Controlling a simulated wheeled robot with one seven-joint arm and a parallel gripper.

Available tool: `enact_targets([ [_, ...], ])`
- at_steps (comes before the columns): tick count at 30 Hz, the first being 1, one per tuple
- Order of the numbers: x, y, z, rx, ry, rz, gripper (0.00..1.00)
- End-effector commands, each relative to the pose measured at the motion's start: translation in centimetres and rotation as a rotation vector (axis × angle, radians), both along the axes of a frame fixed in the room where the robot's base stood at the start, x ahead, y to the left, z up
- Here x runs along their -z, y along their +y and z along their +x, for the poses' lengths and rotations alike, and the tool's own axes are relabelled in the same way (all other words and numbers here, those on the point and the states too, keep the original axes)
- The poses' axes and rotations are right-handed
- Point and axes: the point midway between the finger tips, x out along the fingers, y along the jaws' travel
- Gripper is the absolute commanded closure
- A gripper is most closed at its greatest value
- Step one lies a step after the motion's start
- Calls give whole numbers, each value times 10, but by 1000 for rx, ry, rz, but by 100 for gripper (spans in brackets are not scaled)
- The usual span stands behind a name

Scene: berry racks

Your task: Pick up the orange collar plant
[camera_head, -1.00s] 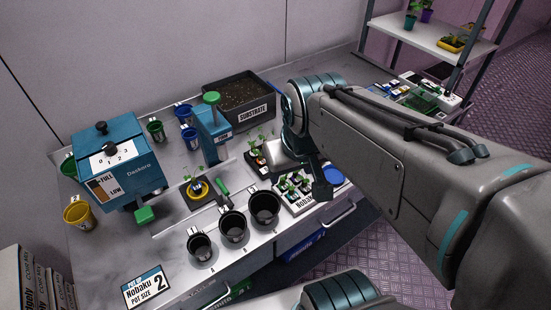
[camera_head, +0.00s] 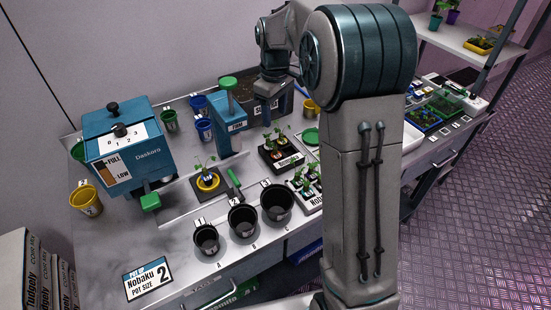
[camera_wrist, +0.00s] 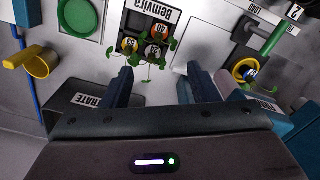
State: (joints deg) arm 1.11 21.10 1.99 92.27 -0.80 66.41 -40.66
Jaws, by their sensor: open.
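In the wrist view, several small green plants with coloured collars sit in a black tray marked "Bemvira" (camera_wrist: 140,22). In the head view my gripper (camera_head: 267,92) hangs over the substrate bin, behind the tray.
Black pots (camera_head: 242,220) line the front. A blue dispenser (camera_head: 229,125) stands left of my gripper, and the Daskoro machine (camera_head: 125,150) farther left. The substrate bin (camera_head: 285,108) is at the back.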

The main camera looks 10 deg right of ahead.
Motion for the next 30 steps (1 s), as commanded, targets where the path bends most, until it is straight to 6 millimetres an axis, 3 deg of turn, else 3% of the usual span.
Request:
enact_targets([
  [5,22,0,2,-9,9,0,46],
  [12,69,0,2,-8,8,0,46],
  [22,97,-1,1,-7,8,0,46],
  [30,135,-1,-1,-9,6,0,46],
])
